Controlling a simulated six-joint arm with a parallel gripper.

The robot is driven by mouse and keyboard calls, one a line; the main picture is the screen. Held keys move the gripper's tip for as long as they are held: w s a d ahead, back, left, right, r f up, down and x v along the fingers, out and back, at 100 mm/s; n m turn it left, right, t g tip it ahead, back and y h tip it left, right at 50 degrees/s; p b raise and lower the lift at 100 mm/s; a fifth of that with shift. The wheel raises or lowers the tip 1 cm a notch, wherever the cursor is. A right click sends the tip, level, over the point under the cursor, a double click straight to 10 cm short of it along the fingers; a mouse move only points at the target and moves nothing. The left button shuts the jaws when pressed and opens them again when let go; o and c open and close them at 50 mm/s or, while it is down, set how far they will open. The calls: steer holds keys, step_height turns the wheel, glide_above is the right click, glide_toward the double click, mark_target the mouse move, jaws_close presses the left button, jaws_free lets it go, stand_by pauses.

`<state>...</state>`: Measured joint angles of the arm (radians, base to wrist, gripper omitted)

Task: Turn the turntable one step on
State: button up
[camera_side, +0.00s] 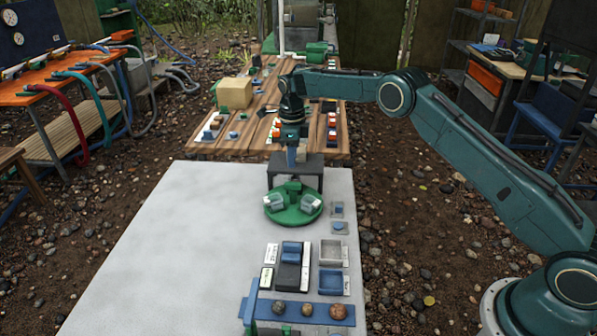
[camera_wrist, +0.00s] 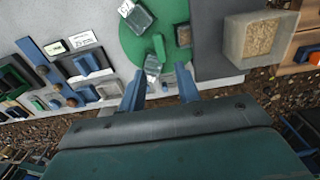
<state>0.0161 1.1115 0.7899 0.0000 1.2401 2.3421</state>
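The turntable is a round green disc (camera_side: 292,217) on the pale worktop in the side view, with a green raised piece at its middle and grey-blue blocks on its top. It also shows in the wrist view (camera_wrist: 130,42), at the top centre, partly cut off. My gripper (camera_side: 292,158) points down behind the turntable, at the dark grey stand (camera_side: 297,168). In the wrist view its two blue fingers (camera_wrist: 160,75) are apart with nothing clearly held between them. A light block on the turntable (camera_wrist: 153,68) lies just beyond the fingertips. Whether a finger touches it, I cannot tell.
Small trays and blocks (camera_side: 291,254) stand in front of the turntable, with a blue rack of round stones (camera_side: 306,311) nearer still. The worktop's left side (camera_side: 170,260) is clear.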

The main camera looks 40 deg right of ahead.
mark_target(293, 183)
steer(key=shift+f, duration=0.1)
steer(key=shift+f, duration=4.4)
jaws_close()
